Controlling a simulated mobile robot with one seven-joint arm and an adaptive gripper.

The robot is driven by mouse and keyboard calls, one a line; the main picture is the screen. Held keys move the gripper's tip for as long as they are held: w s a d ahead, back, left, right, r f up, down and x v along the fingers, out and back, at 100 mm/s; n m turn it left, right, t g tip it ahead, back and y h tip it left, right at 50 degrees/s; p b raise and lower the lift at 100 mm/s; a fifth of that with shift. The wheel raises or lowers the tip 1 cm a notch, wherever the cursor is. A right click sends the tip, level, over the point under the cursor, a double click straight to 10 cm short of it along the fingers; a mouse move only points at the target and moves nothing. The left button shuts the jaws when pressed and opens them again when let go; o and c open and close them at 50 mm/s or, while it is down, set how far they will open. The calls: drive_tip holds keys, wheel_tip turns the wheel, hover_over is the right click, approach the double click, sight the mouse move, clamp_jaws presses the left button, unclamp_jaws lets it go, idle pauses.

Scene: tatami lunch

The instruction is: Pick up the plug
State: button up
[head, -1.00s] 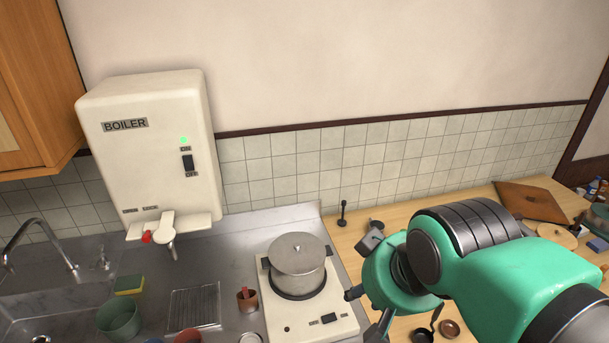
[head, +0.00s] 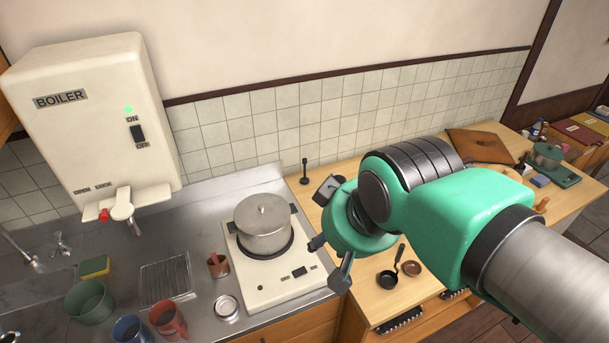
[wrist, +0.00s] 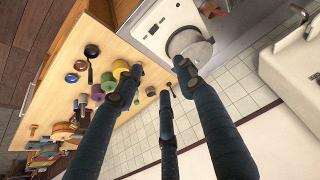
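My gripper (head: 328,240) hangs over the counter just right of the white hot plate in the head view. In the wrist view my gripper (wrist: 160,78) shows three dark fingers spread apart with nothing between them. I cannot clearly identify a plug. A small black upright piece with a round foot (head: 305,172) stands by the tiled wall, behind and left of my gripper; I cannot tell whether it is the plug. My arm hides part of the wooden counter.
A lidded pot (head: 262,228) sits on the hot plate (head: 290,300). The boiler (head: 95,115) hangs at left above the steel counter. Mugs (head: 168,318) stand at front left. A small black pan (head: 387,280) and brown dish (head: 411,268) lie near the front edge. A brown board (head: 478,147) lies further right.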

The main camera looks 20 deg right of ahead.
drive_tip(key=w+d+r+m+p, duration=0.1)
drive_tip(key=w+d+p, duration=0.2)
drive_tip(key=w, duration=0.8)
drive_tip(key=w+d+r+m+h+p, duration=0.1)
drive_tip(key=w+d+r+p, duration=0.15)
drive_tip(key=w, duration=0.85)
drive_tip(key=w+d+r+p, duration=0.1)
drive_tip(key=w+d+p, duration=0.2)
drive_tip(key=w, duration=0.9)
drive_tip(key=w+d+f+m+p, duration=0.1)
drive_tip(key=w+d+f+p, duration=0.15)
drive_tip(key=w+f, duration=0.4)
drive_tip(key=w+d+f+m+p, duration=0.1)
drive_tip(key=w+d+f+p, duration=0.2)
drive_tip(key=w, duration=0.6)
drive_tip(key=w+d+f+p, duration=0.1)
drive_tip(key=w+d+f, duration=0.1)
drive_tip(key=f, duration=0.3)
drive_tip(key=w+d+f, duration=0.2)
drive_tip(key=w+f, duration=0.2)
drive_tip(key=f, duration=0.1)
drive_tip(key=w+d+f+g+p, duration=0.1)
drive_tip(key=w+d+f, duration=0.2)
drive_tip(key=w+f, duration=0.1)
drive_tip(key=shift+f+m+h+p, duration=0.3)
drive_tip(key=shift+f+h+p, duration=0.1)
drive_tip(key=shift+f, duration=0.2)
drive_tip(key=shift+f, duration=0.1)
